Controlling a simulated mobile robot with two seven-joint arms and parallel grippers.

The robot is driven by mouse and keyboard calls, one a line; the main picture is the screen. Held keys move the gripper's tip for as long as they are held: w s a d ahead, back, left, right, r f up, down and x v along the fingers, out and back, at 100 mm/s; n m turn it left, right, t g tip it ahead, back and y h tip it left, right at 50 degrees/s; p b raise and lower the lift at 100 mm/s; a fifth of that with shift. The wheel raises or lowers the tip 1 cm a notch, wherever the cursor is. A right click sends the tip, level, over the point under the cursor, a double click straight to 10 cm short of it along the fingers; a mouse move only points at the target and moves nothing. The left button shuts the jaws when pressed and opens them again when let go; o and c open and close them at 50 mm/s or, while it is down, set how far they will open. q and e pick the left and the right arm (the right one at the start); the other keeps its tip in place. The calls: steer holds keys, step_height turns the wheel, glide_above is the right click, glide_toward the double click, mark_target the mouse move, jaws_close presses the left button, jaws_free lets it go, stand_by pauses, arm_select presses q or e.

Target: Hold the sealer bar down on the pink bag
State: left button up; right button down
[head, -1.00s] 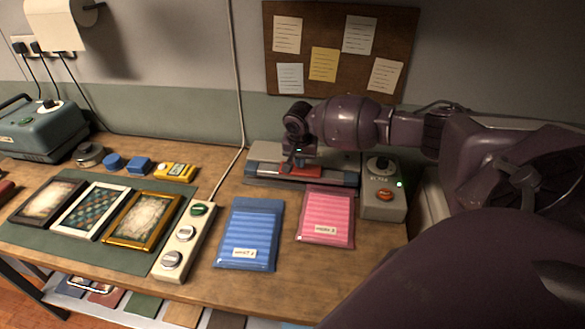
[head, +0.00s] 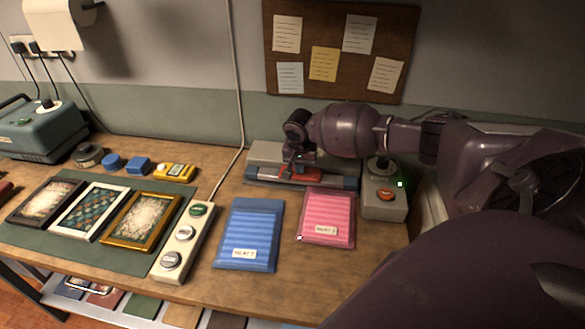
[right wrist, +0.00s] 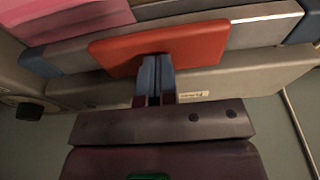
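The pink bag (head: 326,213) lies flat on the bench, its upper edge at the front of the heat sealer (head: 264,153). The sealer's long bar (head: 338,182) has a red handle plate (head: 303,174). My right gripper (head: 297,168) reaches down onto this plate. In the right wrist view, its fingers (right wrist: 154,75) are together, with their tips against the red plate (right wrist: 190,45). The pink bag (right wrist: 70,18) shows at the upper left there. Whether the bar touches the bag is hidden. My left gripper is out of view.
A grey control box (head: 385,200) with a lit green lamp and an orange button stands right of the bag. Framed pictures (head: 93,212) lie on a green mat.

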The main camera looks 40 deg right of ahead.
steer(key=shift+f, duration=0.35)
steer(key=shift+s+f, duration=0.1)
steer(key=shift+f, duration=0.15)
stand_by(0.3)
steer(key=shift+a+f, duration=0.1)
stand_by(2.2)
stand_by(0.9)
